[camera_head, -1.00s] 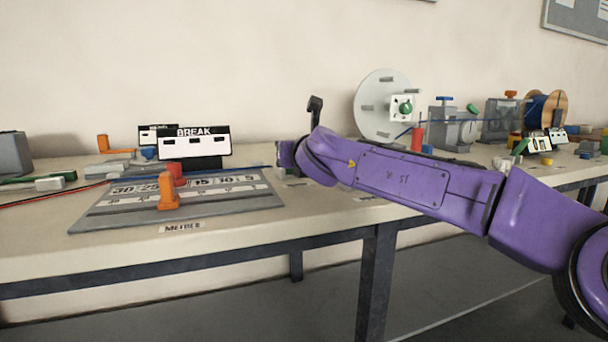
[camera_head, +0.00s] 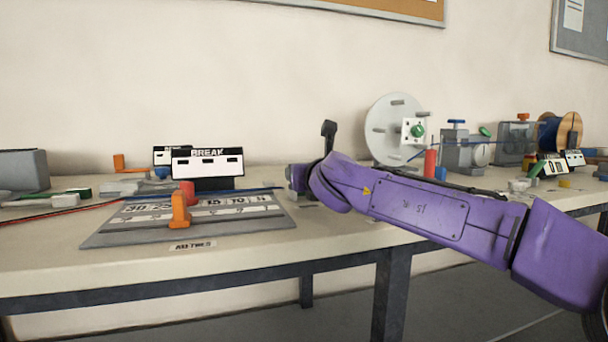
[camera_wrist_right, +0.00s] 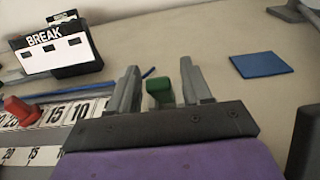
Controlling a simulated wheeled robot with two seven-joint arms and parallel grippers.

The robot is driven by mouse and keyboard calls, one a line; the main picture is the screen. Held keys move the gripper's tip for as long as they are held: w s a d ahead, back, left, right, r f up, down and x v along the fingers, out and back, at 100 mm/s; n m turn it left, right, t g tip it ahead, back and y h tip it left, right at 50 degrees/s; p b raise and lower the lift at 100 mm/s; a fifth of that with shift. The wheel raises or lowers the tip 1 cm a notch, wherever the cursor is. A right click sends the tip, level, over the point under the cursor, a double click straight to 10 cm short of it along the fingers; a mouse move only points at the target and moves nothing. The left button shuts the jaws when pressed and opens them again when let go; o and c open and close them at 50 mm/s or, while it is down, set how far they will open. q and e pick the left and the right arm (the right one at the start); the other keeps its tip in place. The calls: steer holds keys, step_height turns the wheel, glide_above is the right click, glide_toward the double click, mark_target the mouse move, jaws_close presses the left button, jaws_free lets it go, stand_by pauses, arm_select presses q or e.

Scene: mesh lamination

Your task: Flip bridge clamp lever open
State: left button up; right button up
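My right arm comes in from the right in the head view. Its gripper (camera_head: 293,178) is low over the table, just right of the grey numbered board, and mostly hidden by the wrist. In the right wrist view the two grey fingers (camera_wrist_right: 162,90) are apart. A green block-like piece (camera_wrist_right: 160,88) shows between them, with small gaps at its sides; contact cannot be told. An upright black lever (camera_head: 328,135) stands behind my wrist, its base hidden. I cannot tell which piece is the bridge clamp lever. My left gripper is not in view.
The numbered board (camera_head: 120,235) carries an orange peg (camera_head: 180,212) and a red peg (camera_head: 188,192). A BREAK sign (camera_head: 207,163) stands behind it. A white disc (camera_head: 385,105) and a red cylinder (camera_head: 430,163) are to the right. A blue square (camera_wrist_right: 262,65) lies on clear tabletop.

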steer(key=v, duration=1)
steer(key=shift+s+r+b, duration=0.1)
steer(key=shift+s+b, duration=0.15)
steer(key=shift+b, duration=0.15)
